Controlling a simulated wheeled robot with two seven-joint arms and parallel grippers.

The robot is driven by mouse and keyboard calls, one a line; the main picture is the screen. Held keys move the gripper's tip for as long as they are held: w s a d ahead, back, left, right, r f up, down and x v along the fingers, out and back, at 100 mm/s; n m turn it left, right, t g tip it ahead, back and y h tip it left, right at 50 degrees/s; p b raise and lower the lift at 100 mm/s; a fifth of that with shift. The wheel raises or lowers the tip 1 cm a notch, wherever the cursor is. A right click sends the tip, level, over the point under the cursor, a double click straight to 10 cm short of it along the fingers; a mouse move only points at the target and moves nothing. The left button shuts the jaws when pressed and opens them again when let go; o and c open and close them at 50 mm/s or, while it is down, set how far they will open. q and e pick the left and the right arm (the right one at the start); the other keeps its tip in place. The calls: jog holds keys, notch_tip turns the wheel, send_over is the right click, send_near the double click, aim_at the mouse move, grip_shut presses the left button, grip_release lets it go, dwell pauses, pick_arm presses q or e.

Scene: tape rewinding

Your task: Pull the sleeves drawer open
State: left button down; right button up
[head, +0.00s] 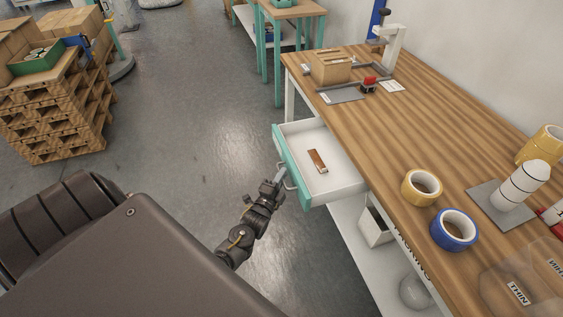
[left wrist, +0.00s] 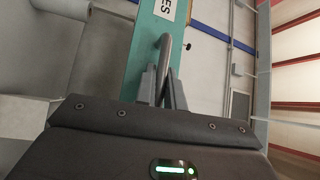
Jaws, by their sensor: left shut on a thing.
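The sleeves drawer (head: 332,187) is pulled out from under the wooden workbench, with a white inside and a teal front (head: 289,168). A small brown and white item (head: 317,161) lies in it. My left gripper (head: 281,180) is at the drawer front, shut on the metal handle (head: 290,177). In the left wrist view the gripper fingers (left wrist: 162,88) close around the handle bar (left wrist: 164,55), and the teal front (left wrist: 150,45) shows part of a label ending in "ES". My right gripper is not in view.
A bin (head: 376,227) stands on the shelf below. Pallets (head: 52,115) stand far left; the floor left of the drawer is clear.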

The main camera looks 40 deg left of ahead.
pick_arm(q)
jog(key=c, duration=1.8)
grip_release()
jog(key=shift+o, duration=0.2)
jog(key=b+v, duration=0.1)
jog(key=v, duration=1)
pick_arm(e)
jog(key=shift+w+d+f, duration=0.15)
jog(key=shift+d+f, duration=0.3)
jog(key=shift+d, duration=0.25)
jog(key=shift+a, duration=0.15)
